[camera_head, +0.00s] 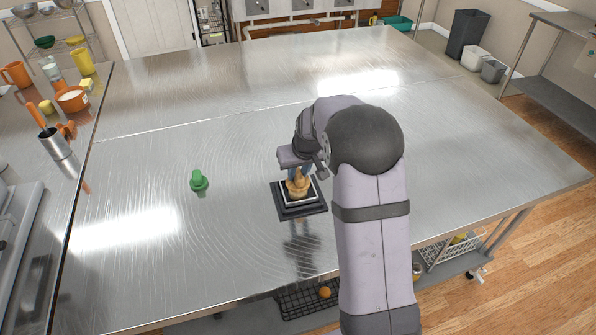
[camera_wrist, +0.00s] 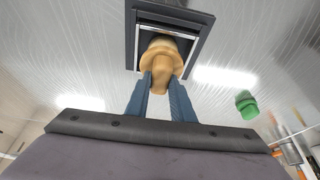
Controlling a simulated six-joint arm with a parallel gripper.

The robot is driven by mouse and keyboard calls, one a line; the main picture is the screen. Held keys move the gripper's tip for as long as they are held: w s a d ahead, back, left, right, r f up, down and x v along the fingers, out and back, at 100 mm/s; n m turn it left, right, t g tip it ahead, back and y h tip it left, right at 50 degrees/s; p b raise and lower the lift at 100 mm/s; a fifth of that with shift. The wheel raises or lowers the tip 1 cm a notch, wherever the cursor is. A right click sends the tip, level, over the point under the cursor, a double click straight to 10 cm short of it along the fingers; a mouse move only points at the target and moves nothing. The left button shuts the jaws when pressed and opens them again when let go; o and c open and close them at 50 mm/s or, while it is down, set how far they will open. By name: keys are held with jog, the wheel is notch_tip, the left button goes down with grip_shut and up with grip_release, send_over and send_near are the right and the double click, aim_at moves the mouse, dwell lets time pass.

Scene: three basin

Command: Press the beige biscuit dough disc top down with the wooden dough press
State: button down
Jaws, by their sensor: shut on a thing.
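The wooden dough press (camera_head: 298,180) is upright over a dark square base with a lighter inner frame (camera_head: 303,210) on the steel table. My gripper (camera_head: 294,172) is shut on the press's knob. In the wrist view, the blue fingers of my gripper (camera_wrist: 162,90) hold the wooden press (camera_wrist: 163,55) from both sides, and the dark frame (camera_wrist: 131,40) lies beyond it. The press covers the middle of the frame, and I cannot tell whether it touches what lies there. The beige biscuit dough disc is not visible; the press may hide it.
A small green object (camera_head: 199,181) stands on the table to the left of the frame; it also shows in the wrist view (camera_wrist: 246,105). The steel table (camera_head: 240,120) is otherwise clear around the frame. A side counter with cups and utensils (camera_head: 60,150) borders the left.

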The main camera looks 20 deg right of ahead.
jog(key=shift+f+b, duration=0.55)
jog(key=shift+f, duration=0.45)
dwell(0.9)
jog(key=shift+r+p, duration=1.1)
jog(key=shift+r, duration=0.45)
jog(key=shift+f, duration=0.25)
jog(key=shift+f+b, duration=1.3)
jog(key=shift+f, duration=0.15)
dwell(0.4)
jog(key=shift+r+p, duration=1.1)
jog(key=shift+r, duration=0.35)
